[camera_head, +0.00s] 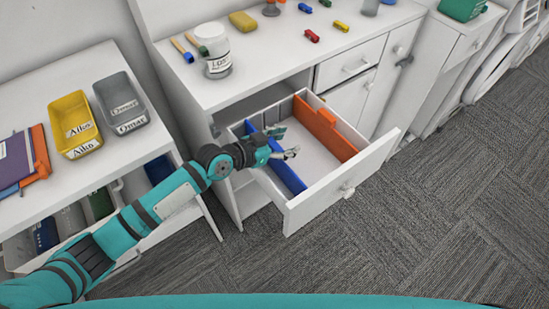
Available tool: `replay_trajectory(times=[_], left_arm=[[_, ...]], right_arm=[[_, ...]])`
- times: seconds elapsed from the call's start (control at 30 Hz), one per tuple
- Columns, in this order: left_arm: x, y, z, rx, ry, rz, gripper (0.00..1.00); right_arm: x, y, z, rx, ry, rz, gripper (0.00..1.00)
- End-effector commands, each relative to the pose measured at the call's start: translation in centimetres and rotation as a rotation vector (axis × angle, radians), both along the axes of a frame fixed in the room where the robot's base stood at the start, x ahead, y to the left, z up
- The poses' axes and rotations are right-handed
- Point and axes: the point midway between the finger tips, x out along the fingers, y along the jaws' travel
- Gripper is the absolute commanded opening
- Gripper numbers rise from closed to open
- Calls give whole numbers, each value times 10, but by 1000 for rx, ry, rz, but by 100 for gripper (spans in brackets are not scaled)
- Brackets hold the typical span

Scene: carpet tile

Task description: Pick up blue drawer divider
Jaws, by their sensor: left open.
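The blue drawer divider (289,179) stands along the left part of an open white drawer (319,202). My arm partly hides its middle. An orange divider (326,130) stands on the right side of the same drawer. My left gripper (287,143) is over the drawer, reaching in from the left across the blue divider. Its fingers are open and spread apart, pointing to the right, with nothing seen between them. I cannot tell whether it touches the divider. My right gripper is not in view.
The drawer juts from a white cabinet whose top holds a labelled jar (213,52), a yellow sponge (243,21) and small coloured items. A table at left holds a yellow bin (75,124), a grey bin (121,102) and folders (22,160). Carpet (420,220) at right is clear.

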Motion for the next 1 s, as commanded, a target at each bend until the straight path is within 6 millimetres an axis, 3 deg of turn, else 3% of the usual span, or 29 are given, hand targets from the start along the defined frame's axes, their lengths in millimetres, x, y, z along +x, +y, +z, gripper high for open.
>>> replay_trajectory(times=[0.03,0.13,0.53,1.0], left_arm=[[0,0,0,-1,2,0,28],[0,0,0,-1,3,0,15],[-1,0,-1,-2,4,0,0],[-1,0,-1,-2,4,1,0]], right_arm=[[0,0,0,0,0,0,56],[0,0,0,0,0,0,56],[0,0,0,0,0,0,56],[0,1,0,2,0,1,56]])
